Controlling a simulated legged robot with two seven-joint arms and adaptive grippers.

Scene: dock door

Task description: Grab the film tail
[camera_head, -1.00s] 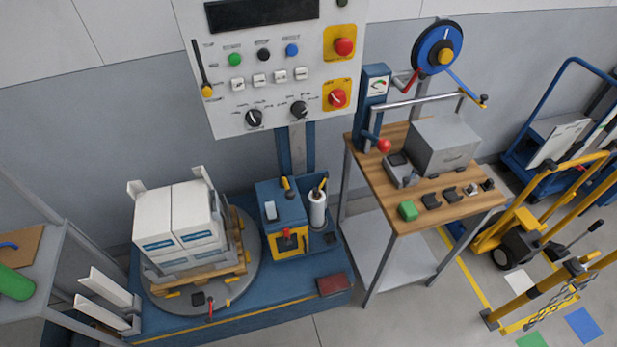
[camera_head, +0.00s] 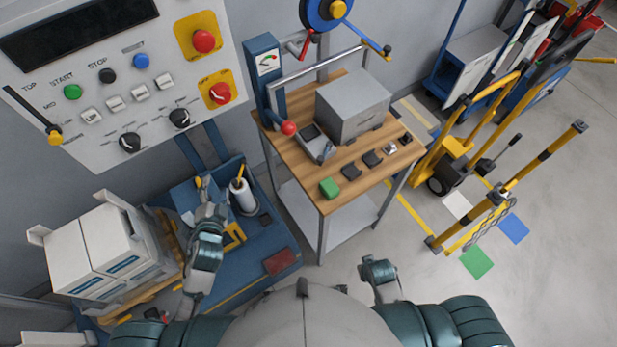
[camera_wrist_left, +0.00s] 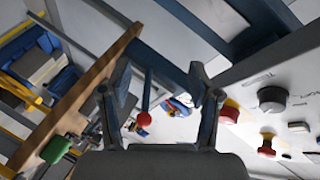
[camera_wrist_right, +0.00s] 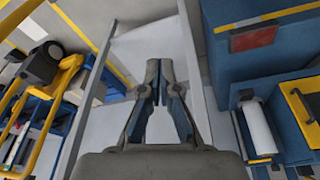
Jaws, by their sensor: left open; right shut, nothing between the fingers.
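The white film roll (camera_head: 243,195) stands upright on the blue wrapping machine, beside its blue and yellow box. It also shows in the right wrist view (camera_wrist_right: 258,130). I cannot make out a loose film tail. My left gripper (camera_head: 207,190) appears just left of the roll, in front of the box and hiding part of it; contact cannot be judged. In the left wrist view its fingers (camera_wrist_left: 162,85) are apart with nothing held. My right gripper (camera_head: 377,265) is low, right of the machine, in front of the workbench. Its fingers (camera_wrist_right: 164,70) are together and empty.
A control panel (camera_head: 100,90) hangs above the machine. White cartons (camera_head: 95,250) sit on a pallet at the left. A wooden workbench (camera_head: 390,158) stands right of the machine with a grey box (camera_head: 350,110).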

